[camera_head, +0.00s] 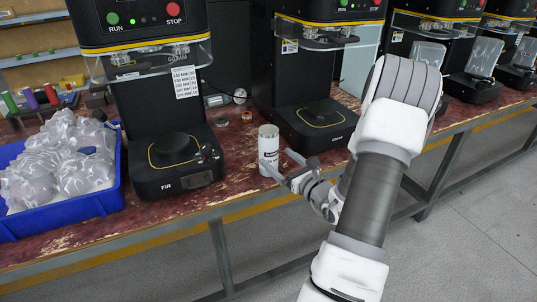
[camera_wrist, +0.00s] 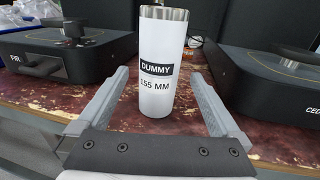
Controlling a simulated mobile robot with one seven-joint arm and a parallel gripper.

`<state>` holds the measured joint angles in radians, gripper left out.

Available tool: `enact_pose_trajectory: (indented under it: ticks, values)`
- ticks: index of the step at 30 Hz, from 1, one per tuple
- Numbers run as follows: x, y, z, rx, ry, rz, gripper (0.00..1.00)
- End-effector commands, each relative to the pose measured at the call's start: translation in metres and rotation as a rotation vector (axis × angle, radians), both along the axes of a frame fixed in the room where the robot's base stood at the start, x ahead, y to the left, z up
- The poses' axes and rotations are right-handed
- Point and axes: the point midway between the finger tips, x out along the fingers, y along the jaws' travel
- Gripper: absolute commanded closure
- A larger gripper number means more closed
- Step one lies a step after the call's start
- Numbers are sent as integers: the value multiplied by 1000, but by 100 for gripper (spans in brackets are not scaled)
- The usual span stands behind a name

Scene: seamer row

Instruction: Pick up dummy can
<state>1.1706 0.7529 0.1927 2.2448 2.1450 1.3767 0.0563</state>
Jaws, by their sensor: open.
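The dummy can (camera_head: 269,151) is a white upright cylinder with a silver rim. It stands on the worn red bench top between two black seamer machines. In the wrist view the can (camera_wrist: 160,100) shows a black "DUMMY" label and "155 MM". My gripper (camera_head: 284,166) reaches in from the right, low beside the can. In the wrist view my gripper (camera_wrist: 163,95) is open, with one finger on each side of the can and gaps showing on both sides. No finger visibly touches it.
The FIR seamer (camera_head: 165,150) stands left of the can, and the CEDAR seamer (camera_head: 315,125) stands right and behind. A blue crate (camera_head: 70,215) of clear bags sits at the left. Small items, including an orange ring (camera_head: 247,116), lie behind the can. The bench's front edge is close.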

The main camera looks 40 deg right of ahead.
Motion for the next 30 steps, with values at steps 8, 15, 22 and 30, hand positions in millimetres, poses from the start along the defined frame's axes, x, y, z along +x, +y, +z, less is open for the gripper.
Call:
enact_pose_trajectory:
  ticks: [8,15,22,30]
  values:
    - [31,0,-1,-3,-3,3,0]
    - [54,-1,1,0,-1,1,0]
    - [55,-2,1,0,0,0,4]
    - [54,-2,1,0,0,0,52]
